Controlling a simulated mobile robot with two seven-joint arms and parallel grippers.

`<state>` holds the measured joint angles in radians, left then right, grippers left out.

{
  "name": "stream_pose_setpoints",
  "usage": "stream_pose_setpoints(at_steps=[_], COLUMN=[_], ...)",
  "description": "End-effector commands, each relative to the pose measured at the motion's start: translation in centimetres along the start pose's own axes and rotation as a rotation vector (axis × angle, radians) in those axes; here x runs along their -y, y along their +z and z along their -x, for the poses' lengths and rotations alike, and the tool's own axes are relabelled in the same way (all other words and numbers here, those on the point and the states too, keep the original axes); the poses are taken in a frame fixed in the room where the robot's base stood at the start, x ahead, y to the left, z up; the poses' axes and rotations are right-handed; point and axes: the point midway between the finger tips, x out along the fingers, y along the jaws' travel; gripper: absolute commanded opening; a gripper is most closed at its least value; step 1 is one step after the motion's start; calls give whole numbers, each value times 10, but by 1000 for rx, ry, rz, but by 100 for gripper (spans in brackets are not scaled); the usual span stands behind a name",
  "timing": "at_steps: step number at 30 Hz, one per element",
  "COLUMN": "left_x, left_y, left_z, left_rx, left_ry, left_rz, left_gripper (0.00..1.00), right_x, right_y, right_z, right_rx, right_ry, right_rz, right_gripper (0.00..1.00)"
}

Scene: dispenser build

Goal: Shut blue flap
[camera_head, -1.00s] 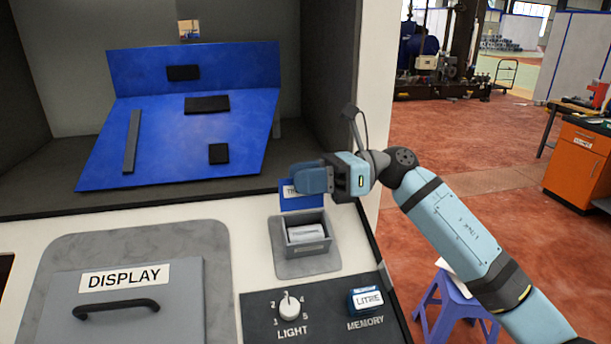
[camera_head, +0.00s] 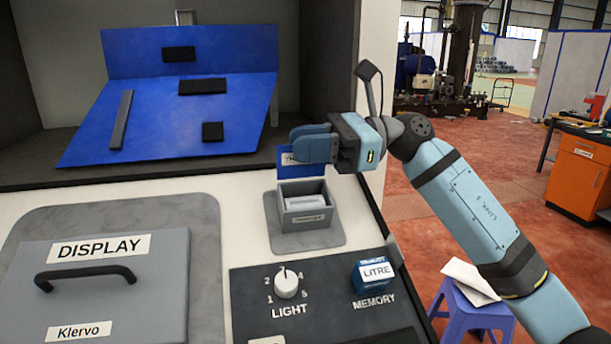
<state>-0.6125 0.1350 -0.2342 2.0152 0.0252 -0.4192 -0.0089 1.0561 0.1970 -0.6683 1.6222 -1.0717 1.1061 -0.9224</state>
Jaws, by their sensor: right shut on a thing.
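The small blue flap (camera_head: 288,171) stands raised at the back of an open grey box (camera_head: 305,219). A white label shows on the flap, partly covered by my gripper. A pale block (camera_head: 307,203) with a label lies inside the box. My right gripper (camera_head: 308,145) comes in from the right and is shut on the flap's upper part. Its fingers hide the flap's top edge. My left gripper is not in view.
A large blue board (camera_head: 180,140) with several black pieces sits in the recess behind. In front are a DISPLAY lid (camera_head: 120,290) with a black handle, a LIGHT knob (camera_head: 286,283) and a MEMORY button (camera_head: 373,275). A purple stool (camera_head: 470,315) stands on the floor at right.

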Motion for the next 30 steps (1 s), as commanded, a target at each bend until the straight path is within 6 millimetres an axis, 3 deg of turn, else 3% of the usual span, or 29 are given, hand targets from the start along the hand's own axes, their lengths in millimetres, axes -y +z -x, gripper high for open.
stream_pose_setpoints(at_steps=[3,8,29,30], left_x=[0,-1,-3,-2], left_y=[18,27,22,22], left_z=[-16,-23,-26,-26], left_rx=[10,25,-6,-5], left_ry=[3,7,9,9], left_rz=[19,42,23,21], left_gripper=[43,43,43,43], right_x=[-5,-9,-13,-13], right_y=[-7,-4,2,2], right_z=[0,0,1,1], right_rx=[0,0,1,1], right_ry=[-2,-2,-3,-3], right_rz=[83,170,260,260], right_gripper=[0,0,0,21])
